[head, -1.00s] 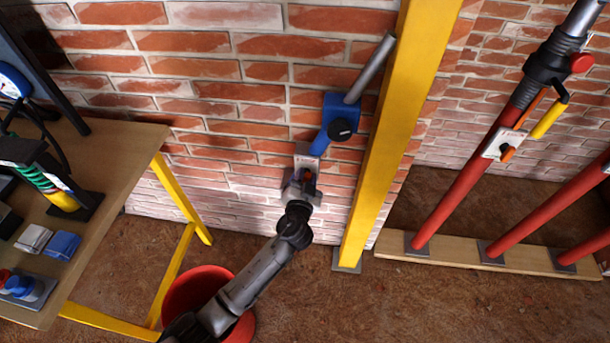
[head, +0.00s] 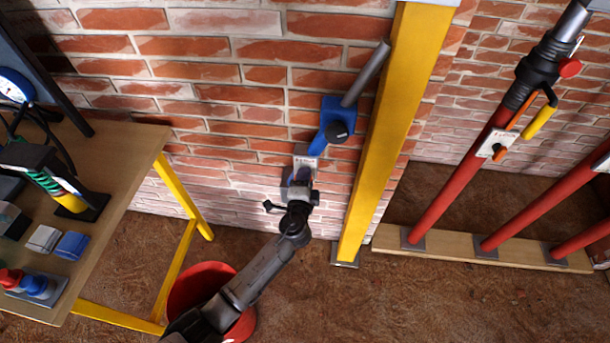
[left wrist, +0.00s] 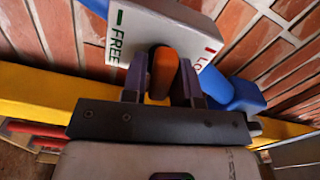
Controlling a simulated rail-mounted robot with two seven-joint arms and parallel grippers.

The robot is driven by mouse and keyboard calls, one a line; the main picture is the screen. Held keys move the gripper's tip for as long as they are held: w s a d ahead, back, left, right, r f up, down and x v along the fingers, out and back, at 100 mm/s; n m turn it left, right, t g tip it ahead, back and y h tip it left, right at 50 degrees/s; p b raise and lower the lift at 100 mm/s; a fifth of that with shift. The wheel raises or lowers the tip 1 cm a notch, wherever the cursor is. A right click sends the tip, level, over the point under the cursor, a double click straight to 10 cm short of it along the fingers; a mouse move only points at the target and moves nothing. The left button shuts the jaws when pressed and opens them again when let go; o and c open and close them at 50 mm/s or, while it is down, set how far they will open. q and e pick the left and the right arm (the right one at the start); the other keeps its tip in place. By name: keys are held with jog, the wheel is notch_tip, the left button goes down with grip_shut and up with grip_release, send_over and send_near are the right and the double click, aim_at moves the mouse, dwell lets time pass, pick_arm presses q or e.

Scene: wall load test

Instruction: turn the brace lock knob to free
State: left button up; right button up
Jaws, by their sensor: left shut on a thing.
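The orange lock knob (left wrist: 163,74) stands on a white plate (left wrist: 160,25) in the left wrist view. The plate reads FREE on the left and a partly covered word starting "LO" on the right. The knob's far end lies between the two words. My left gripper (head: 301,178) is shut on the knob, with one dark finger on each side. In the head view the plate (head: 305,162) shows just below the blue brace fitting (head: 333,122), and my gripper hides the knob. My right gripper is in neither view.
A yellow post (head: 390,130) stands close right of the brace fitting. A red bucket (head: 190,285) is under my left arm. A wooden bench (head: 120,190) with several items is at the left. Red props (head: 455,185) stand at the right.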

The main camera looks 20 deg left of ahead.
pick_arm(q)
jog(key=shift+m+p, duration=0.3)
jog(key=shift+m, duration=0.7)
jog(key=o, duration=0.8)
jog(key=shift+c, duration=0.2)
jog(key=shift+s+d, duration=0.1)
jog(key=shift+s, duration=0.2)
jog(key=p+v, duration=0.3)
jog(key=v, duration=1)
